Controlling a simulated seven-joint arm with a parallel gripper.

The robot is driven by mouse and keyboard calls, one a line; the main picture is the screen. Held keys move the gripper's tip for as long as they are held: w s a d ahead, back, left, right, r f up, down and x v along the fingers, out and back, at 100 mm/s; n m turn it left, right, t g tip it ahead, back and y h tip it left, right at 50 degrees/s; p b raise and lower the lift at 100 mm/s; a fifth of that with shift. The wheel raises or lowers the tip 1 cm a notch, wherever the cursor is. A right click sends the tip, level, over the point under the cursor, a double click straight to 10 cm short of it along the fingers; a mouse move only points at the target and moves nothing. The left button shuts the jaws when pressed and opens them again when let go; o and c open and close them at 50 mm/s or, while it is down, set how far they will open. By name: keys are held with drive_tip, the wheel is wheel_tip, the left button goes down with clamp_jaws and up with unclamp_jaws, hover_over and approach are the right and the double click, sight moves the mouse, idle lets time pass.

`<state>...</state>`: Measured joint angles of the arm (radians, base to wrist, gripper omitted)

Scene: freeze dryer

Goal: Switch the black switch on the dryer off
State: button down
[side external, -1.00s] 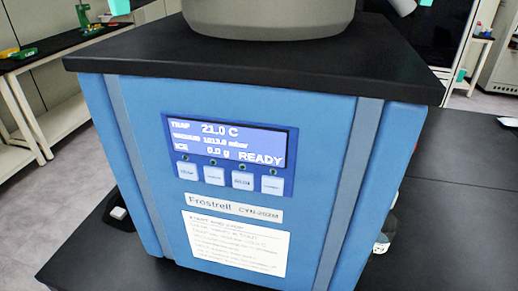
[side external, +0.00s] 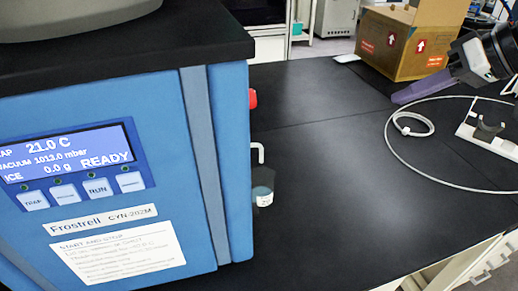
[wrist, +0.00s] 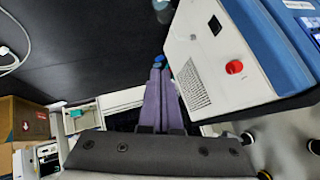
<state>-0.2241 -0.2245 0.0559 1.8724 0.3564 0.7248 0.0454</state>
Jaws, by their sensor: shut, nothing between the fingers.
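The blue dryer (side external: 120,220) with a black top stands at the left in the side external view, its display (side external: 70,160) reading READY. In the wrist view, its light side panel (wrist: 200,50) carries a small black switch (wrist: 215,25). Which way the switch is set is too small to tell. A red knob (wrist: 234,67) sits on the same panel and also shows at the dryer's edge in the side external view (side external: 252,98). My gripper (side external: 397,98), with purple fingers, is at the right, well apart from the dryer. Its fingers (wrist: 158,66) are shut and empty.
A cardboard box (side external: 405,45) stands at the back right of the black table (side external: 325,150). A pale cable (side external: 400,165) loops on the right side. A small bottle (side external: 262,196) and a pale pipe sit beside the dryer. The table's middle is clear.

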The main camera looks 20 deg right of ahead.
drive_tip(key=w+a+f+g, duration=0.1)
drive_tip(key=w+a+f, duration=0.2)
drive_tip(key=a, duration=0.3)
drive_tip(key=w+a+f+n+g+y, duration=0.1)
drive_tip(key=w+a+f, duration=0.2)
drive_tip(key=a, duration=0.4)
drive_tip(key=shift+a+f, duration=0.15)
drive_tip(key=shift+f, duration=0.45)
drive_tip(key=w+a+f, duration=0.4)
drive_tip(key=a+f, duration=0.3)
drive_tip(key=a, duration=0.2)
drive_tip(key=shift+f, duration=0.15)
